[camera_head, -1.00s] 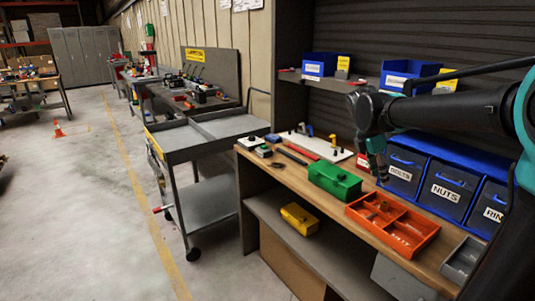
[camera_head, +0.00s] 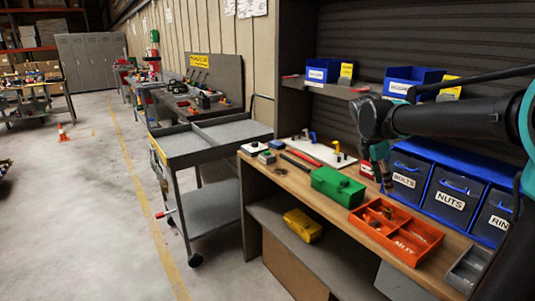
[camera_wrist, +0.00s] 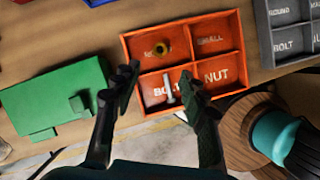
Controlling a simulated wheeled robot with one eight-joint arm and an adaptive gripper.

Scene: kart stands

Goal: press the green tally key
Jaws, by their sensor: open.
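I cannot make out a green tally key for certain. Small devices stand at the far left end of the bench (camera_head: 290,178) in the head view: a white one (camera_head: 254,149), a dark one (camera_head: 267,157) and a blue one (camera_head: 277,144). They are too small to read. My gripper (camera_head: 385,182) hangs above the bench in front of the blue bins, well to the right of these devices. In the wrist view my gripper (camera_wrist: 158,85) is open and empty, its fingers apart above the front of the orange divided tray (camera_wrist: 243,62).
A green box (camera_head: 338,185) sits on the bench left of the orange tray; it also shows in the wrist view (camera_wrist: 50,100). Labelled blue bins (camera_head: 452,192) line the back. A grey cart (camera_head: 208,208) stands left of the bench. Floor to the left is open.

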